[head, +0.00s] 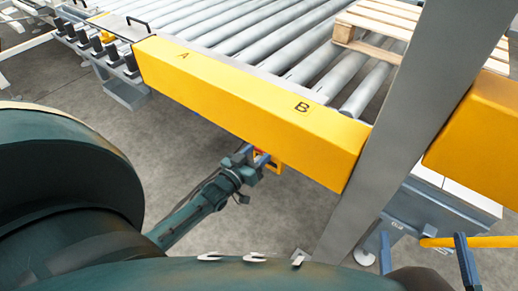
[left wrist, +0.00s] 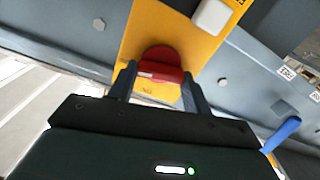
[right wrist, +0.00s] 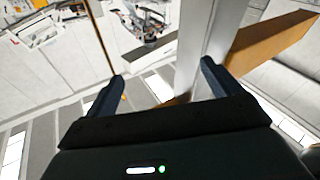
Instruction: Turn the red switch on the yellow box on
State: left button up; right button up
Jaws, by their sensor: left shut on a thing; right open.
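The yellow box (left wrist: 150,28) is fixed to the grey side of the conveyor and carries a round red switch (left wrist: 160,62) with a raised handle. My left gripper (left wrist: 159,82) has its fingers on either side of the red handle and is shut on it. In the head view the left gripper (head: 254,161) reaches under the long yellow beam, which hides part of the yellow box (head: 275,165). My right gripper (right wrist: 163,76) is open and empty. Its fingers (head: 425,252) show at the lower right of the head view, away from the switch.
The long yellow beam (head: 245,107) marked A and B edges the roller conveyor (head: 265,38). A wooden pallet (head: 375,22) lies on the rollers. A grey post (head: 415,105) stands between the arms. A white button (left wrist: 211,16) sits beside the switch. Bare floor (head: 170,150) lies below.

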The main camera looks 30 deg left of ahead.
pick_arm(q)
jog(key=n+p, duration=0.1)
jog(key=n, duration=0.6)
jog(key=shift+a+f+p, duration=0.1)
jog(key=shift+a+p, duration=0.05)
jog(key=shift+p, duration=0.25)
jog(key=n, duration=0.4)
jog(key=shift+f, duration=0.1)
jog(key=n+b, duration=0.1)
jog(key=n, duration=0.2)
jog(key=shift+f, duration=0.1)
jog(key=shift+n, duration=0.7)
pick_arm(e)
jog(key=shift+s+d+f, duration=0.1)
jog(key=shift+s+f, duration=0.15)
jog(key=shift+f, duration=0.15)
jog(key=shift+g, duration=0.3)
jog(key=shift+r, duration=0.1)
pick_arm(q)
jog(key=o, duration=1)
pick_arm(e)
jog(key=shift+w, duration=0.1)
jog(key=shift+r, duration=0.1)
